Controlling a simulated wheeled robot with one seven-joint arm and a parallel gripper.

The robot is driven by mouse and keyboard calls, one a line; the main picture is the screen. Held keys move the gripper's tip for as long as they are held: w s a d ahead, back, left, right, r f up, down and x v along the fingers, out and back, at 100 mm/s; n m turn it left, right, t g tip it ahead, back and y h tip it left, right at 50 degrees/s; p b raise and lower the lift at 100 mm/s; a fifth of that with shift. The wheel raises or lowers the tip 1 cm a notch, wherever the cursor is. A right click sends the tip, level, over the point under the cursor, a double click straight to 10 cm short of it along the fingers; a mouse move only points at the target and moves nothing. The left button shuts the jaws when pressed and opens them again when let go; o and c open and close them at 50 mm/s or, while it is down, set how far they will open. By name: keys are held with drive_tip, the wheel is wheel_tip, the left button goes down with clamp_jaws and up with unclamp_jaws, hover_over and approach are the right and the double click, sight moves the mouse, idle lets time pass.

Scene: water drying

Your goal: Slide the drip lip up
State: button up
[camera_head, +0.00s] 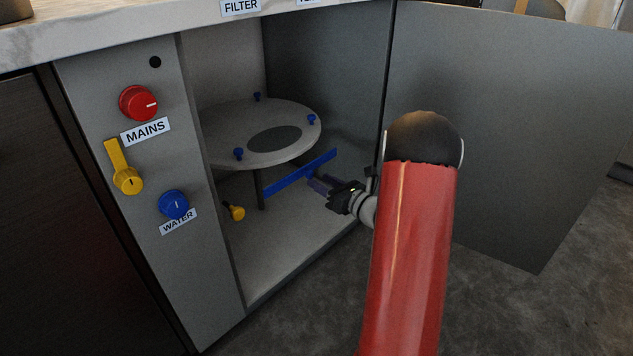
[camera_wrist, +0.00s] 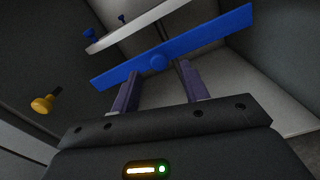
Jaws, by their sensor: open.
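A long blue bar, which looks like the drip lip (camera_head: 290,178), sits tilted inside the open cabinet, below a round grey plate (camera_head: 225,143). My gripper (camera_head: 318,181) reaches into the cabinet from the right, close to the bar. I cannot tell whether the fingertips touch the bar.
The open cabinet door (camera_head: 510,120) stands to the right, behind my red arm. A yellow knob (camera_head: 236,213) sits low inside on the left. The front panel carries a red knob (camera_head: 138,103), a yellow lever (camera_head: 126,180) and a blue knob (camera_head: 173,205). The cabinet floor (camera_head: 285,255) is clear.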

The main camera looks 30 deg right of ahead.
sight(307, 173)
drive_tip(key=shift+x, duration=1.4)
clamp_jaws()
drive_tip(key=shift+r, duration=0.1)
